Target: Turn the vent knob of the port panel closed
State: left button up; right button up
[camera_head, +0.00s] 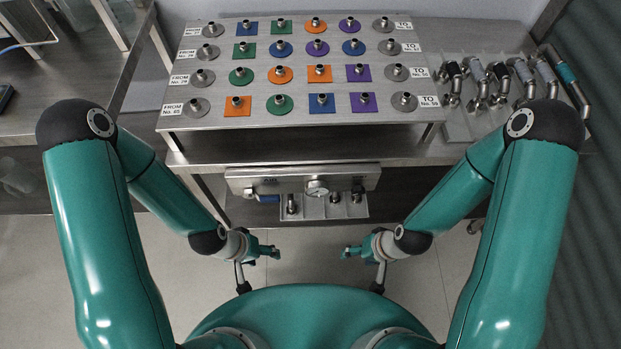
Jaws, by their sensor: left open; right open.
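A steel panel (240,178) hangs below the front edge of the bench and carries a round white gauge (317,187). A blue handle (268,199) sticks out at its left, and a small dark knob-like part (358,189) sits at its right. I cannot tell which part is the vent knob or how it is turned. My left gripper (270,252) is open and empty, below and in front of the panel's left part. My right gripper (350,252) is open and empty, below and in front of the panel's right part. Neither touches the panel.
Above, a sloped steel board (300,130) carries rows of metal ports on coloured squares and discs, with FROM and TO labels. A rack with several hose fittings (497,80) stands at the right. Another bench (75,75) is at the left. Floor between my grippers is clear.

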aim_at(357, 189)
jog(key=u, duration=0.85)
jog(key=k, duration=1.9)
jog(key=z, duration=0.45)
jog(key=i, duration=1)
jog(key=u, duration=0.15)
